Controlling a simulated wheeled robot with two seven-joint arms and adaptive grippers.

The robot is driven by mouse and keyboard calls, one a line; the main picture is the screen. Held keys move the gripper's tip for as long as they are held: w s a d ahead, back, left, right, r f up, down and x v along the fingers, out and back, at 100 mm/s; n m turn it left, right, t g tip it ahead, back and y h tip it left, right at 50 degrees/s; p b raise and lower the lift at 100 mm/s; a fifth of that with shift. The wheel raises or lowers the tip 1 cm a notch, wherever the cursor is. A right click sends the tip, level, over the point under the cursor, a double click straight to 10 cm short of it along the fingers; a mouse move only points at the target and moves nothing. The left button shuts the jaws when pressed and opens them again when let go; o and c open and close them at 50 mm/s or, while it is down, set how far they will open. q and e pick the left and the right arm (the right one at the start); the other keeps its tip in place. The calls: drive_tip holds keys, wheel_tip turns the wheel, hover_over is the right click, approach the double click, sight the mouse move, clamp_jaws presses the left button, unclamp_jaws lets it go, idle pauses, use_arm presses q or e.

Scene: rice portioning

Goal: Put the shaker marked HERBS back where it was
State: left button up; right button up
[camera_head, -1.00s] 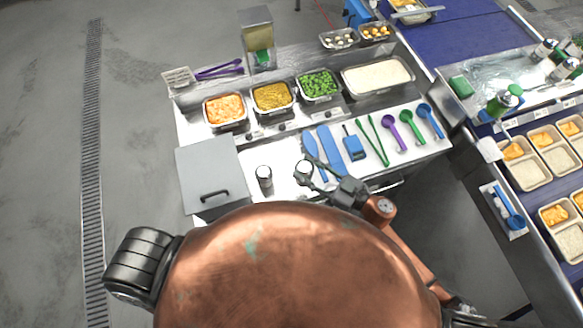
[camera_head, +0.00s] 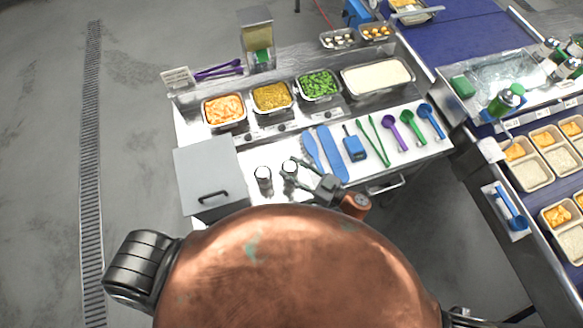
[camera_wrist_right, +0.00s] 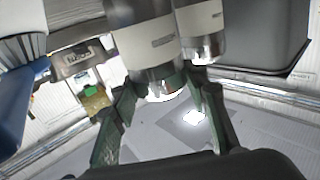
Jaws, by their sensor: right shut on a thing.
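Two shakers with pale bodies and metallic tops stand close together near the front of the steel counter. One shaker (camera_head: 289,166) is in my right gripper (camera_head: 303,176), to the right of the other shaker (camera_head: 263,176). In the right wrist view the held shaker (camera_wrist_right: 150,40) is between the green fingers of the gripper (camera_wrist_right: 168,92), and the second shaker (camera_wrist_right: 203,30) is right beside it. Their label print is too blurred to read, so I cannot tell which says HERBS. I cannot tell whether the held shaker touches the counter. My left gripper is not in view.
A lidded grey box (camera_head: 208,170) is left of the shakers. Blue utensils, including a wide spatula (camera_head: 331,153), lie to their right. Food pans, such as the peas pan (camera_head: 318,84), line the back. The bare counter strip around the shakers is narrow.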

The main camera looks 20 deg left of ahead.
drive_tip(key=shift+f, duration=0.1)
drive_tip(key=o, duration=1.2)
drive_tip(key=shift+d, duration=0.2)
drive_tip(key=b+v, duration=0.1)
drive_tip(key=v, duration=0.9)
drive_tip(key=shift+s+d, duration=0.1)
drive_tip(key=shift+d, duration=0.1)
drive_tip(key=shift+s+d, duration=0.2)
drive_tip(key=shift+d, duration=0.4)
